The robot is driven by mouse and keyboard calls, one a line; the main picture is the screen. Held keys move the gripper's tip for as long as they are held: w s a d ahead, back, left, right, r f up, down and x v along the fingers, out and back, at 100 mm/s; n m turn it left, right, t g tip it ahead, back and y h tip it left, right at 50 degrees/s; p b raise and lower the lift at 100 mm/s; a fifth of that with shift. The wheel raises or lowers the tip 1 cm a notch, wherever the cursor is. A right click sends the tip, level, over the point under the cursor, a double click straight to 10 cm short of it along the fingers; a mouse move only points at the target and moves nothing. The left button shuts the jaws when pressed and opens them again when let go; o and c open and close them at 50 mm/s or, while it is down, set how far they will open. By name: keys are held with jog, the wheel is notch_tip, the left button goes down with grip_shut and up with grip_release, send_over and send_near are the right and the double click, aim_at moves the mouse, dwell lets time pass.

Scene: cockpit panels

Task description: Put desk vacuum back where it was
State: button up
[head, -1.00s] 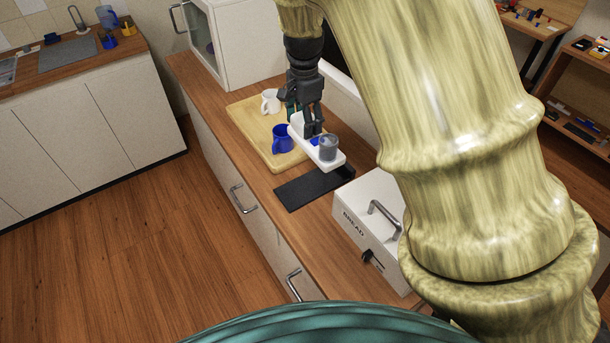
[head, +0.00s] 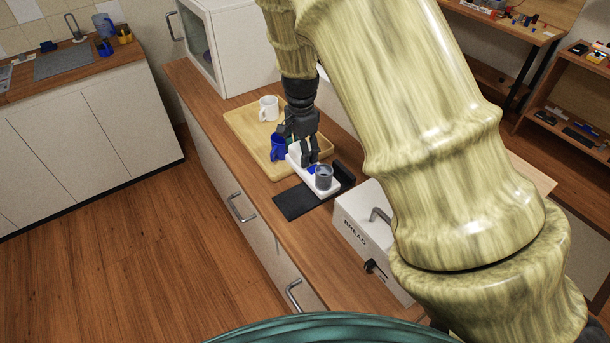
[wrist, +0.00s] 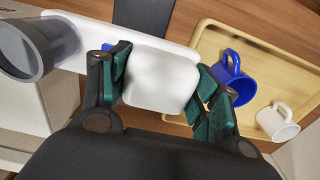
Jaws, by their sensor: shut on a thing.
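The desk vacuum (head: 295,157) has a long white body with a grey cup-shaped end (head: 324,177) and a blue part. My gripper (head: 311,158) is shut on its white body, holding it roughly level. In the wrist view, the fingers of my gripper (wrist: 162,76) sit on both sides of the white body (wrist: 150,85), with the grey end (wrist: 40,45) at the left. A flat black base (head: 293,204) with a raised block at its right end (head: 344,172) lies on the counter. The vacuum overlaps the base in the head view; I cannot tell whether they touch.
A wooden tray (head: 245,125) with a blue mug (head: 278,148) and a white mug (head: 268,108) is left of the vacuum. A white bread box (head: 355,222) stands close on the right. A white cabinet (head: 235,40) is behind. The counter front is clear.

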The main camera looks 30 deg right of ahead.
notch_tip(320, 180, down, 3)
jog(key=shift+w+f+p, duration=0.1)
jog(key=shift+w+p, duration=0.05)
jog(key=shift+p, duration=0.25)
jog(key=shift+f, duration=0.35)
jog(key=shift+f+p, duration=0.7)
jog(key=shift+f, duration=1.2)
jog(key=shift+f, duration=0.1)
jog(key=o, duration=1.6)
jog(key=shift+o, duration=0.2)
jog(key=shift+r+b, duration=1.6)
jog(key=shift+r, duration=4.55)
